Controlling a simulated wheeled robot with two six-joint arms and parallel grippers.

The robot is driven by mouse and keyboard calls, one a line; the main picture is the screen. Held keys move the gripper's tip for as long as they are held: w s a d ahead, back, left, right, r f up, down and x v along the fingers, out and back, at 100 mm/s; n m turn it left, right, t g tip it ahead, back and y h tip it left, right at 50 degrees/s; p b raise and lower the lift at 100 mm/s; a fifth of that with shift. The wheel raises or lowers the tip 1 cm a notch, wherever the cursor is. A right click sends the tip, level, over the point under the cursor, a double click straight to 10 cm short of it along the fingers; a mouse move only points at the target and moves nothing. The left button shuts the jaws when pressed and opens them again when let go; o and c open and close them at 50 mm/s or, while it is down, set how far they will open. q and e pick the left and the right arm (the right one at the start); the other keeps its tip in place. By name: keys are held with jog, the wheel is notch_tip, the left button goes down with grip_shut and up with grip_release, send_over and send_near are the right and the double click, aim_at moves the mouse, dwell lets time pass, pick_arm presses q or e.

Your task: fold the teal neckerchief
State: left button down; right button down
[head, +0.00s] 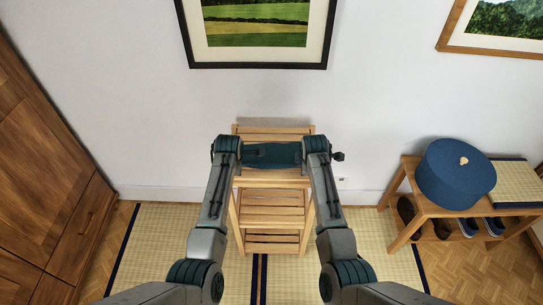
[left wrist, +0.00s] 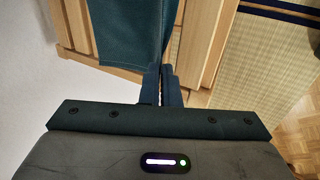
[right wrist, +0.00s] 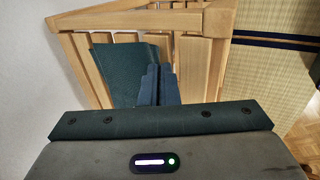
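The teal neckerchief (head: 272,156) spans the space between my two grippers, over the top of a slatted wooden stand (head: 272,131). I cannot tell whether it touches the slats. In the left wrist view the cloth (left wrist: 125,32) runs down to the fingers of my left gripper (left wrist: 160,84), which are close together at its corner. In the right wrist view the cloth (right wrist: 136,68) lies left of and behind the fingers of my right gripper (right wrist: 159,84), also close together at its edge. The fingertips are largely hidden in the head view.
A low wooden bench (head: 406,170) at the right carries a round blue box (head: 452,174) and a woven mat; shoes sit below. A wooden cabinet (head: 45,150) stands at the left. Framed pictures hang on the wall behind. Tatami matting (head: 165,240) covers the floor around the stand.

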pick_arm(q)
jog(key=shift+w+f, duration=0.15)
jog(key=shift+w, duration=0.05)
pick_arm(e)
jog(key=shift+w+f, duration=0.15)
jog(key=shift+w, duration=0.05)
pick_arm(q)
jog(key=c, duration=1.3)
grip_release()
jog(key=shift+s, duration=0.15)
pick_arm(e)
jog(key=c, duration=1.3)
grip_release()
jog(key=shift+s, duration=0.15)
